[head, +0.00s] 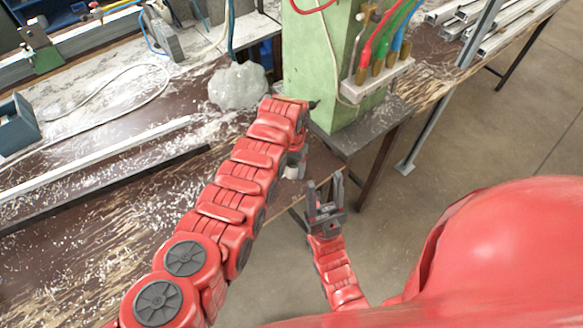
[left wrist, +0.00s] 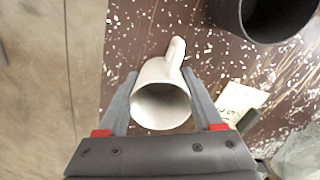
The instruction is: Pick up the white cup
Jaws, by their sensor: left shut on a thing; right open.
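The white cup (left wrist: 157,74) sits between the fingers of my left gripper (left wrist: 162,85) in the left wrist view. The fingers press on it from both sides, its open mouth faces the camera and its handle points away to the upper right. In the head view my left gripper (head: 296,160) is mostly hidden behind its arm at the bench edge, and only a small pale piece of the cup (head: 291,172) shows. I cannot tell whether the cup touches the bench. My right gripper (head: 326,190) is open and empty, off the bench edge above the floor.
A dark round container (left wrist: 240,22) stands close to the cup, and a pale paper (left wrist: 240,98) lies to its right. The brown, chip-strewn bench (head: 90,215) holds a grey lump (head: 238,86). A green machine column (head: 312,70) stands behind my left gripper.

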